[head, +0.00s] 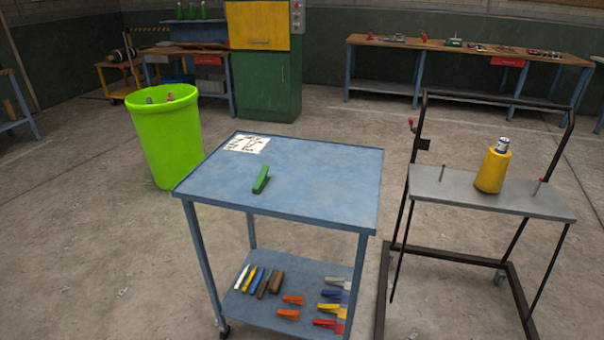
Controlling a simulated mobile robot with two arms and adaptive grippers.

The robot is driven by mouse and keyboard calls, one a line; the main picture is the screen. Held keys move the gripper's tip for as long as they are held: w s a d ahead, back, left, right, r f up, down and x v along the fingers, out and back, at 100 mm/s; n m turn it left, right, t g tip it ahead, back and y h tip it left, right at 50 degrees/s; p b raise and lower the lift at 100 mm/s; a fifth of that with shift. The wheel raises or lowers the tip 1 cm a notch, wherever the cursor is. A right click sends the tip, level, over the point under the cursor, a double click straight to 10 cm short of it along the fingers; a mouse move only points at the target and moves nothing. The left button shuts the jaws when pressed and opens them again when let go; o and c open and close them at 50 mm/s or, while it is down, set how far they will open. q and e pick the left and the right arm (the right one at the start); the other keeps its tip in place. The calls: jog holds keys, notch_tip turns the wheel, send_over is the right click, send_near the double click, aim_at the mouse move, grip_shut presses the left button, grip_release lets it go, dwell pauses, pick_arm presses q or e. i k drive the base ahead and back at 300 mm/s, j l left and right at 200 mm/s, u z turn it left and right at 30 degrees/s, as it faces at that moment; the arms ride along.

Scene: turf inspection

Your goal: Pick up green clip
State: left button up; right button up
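The green clip (261,180) lies alone on the blue top of a wheeled cart (318,185), a little left of the middle. It is long and narrow and points away from me, tilted slightly to the right. Nothing covers it. Neither of my grippers shows in the head view.
A printed sheet (246,144) lies at the cart top's far left. The cart's lower shelf (258,309) holds several coloured clips and markers. A lime-green bin (168,142) stands behind left. A grey trolley (455,189) with a yellow container (492,172) stands at right. The cart top is otherwise clear.

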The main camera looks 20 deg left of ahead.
aim_at(262, 180)
jog(key=u, duration=0.9)
